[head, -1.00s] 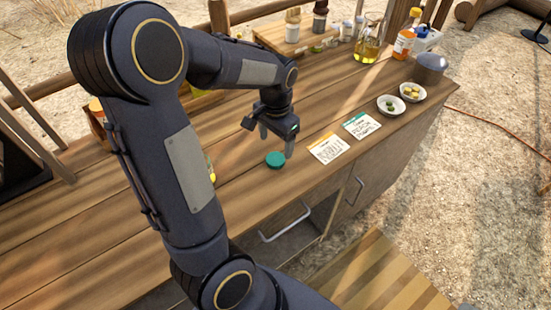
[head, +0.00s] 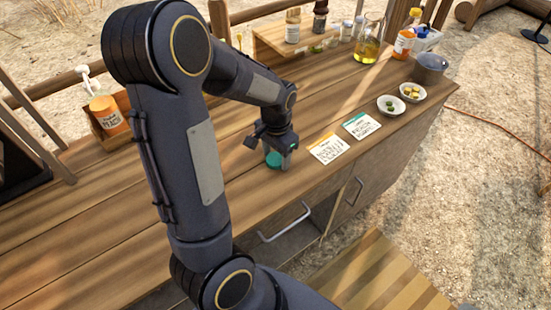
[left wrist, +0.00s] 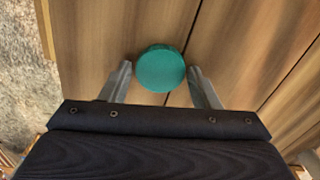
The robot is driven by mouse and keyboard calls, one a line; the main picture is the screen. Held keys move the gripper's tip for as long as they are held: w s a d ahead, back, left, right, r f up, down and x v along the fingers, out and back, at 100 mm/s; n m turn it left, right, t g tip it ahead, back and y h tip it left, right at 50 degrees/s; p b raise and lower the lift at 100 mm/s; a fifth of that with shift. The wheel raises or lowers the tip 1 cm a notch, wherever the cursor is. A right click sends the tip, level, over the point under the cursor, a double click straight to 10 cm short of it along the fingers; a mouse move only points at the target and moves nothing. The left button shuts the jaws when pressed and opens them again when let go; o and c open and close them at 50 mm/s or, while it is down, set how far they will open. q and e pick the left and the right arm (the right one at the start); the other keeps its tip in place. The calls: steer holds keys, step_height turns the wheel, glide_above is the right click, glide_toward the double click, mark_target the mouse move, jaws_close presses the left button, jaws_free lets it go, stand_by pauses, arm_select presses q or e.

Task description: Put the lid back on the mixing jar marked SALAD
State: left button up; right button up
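The teal round lid (head: 274,160) lies on the wooden counter; it also shows in the left wrist view (left wrist: 161,68). My left gripper (head: 276,158) is low over the lid. In the left wrist view its two fingers (left wrist: 160,78) stand apart, one on each side of the lid, with a small gap visible at the right; at the left the finger is close to the lid's edge. The jar marked SALAD cannot be made out; my arm covers part of the counter. My right gripper is not in view.
Two cards (head: 326,148) (head: 362,125) lie right of the lid, with two small bowls (head: 391,105) (head: 412,92) and a grey pot (head: 429,68) beyond. An orange-labelled bottle (head: 108,115) stands in a wooden box at left. The counter's front edge is near.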

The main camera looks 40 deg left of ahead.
mark_target(278, 159)
arm_select(q)
steer(key=c, duration=0.6)
steer(key=shift+r, duration=0.5)
steer(key=r, duration=0.2)
steer(key=shift+d+r, duration=0.3)
steer(key=shift+r, duration=0.1)
steer(key=s+d+r, duration=0.4)
steer(key=d+r, duration=0.5)
steer(key=d, duration=0.3)
steer(key=shift+s+d, duration=0.15)
steer(key=shift+d, duration=0.25)
steer(key=shift+r, duration=0.1)
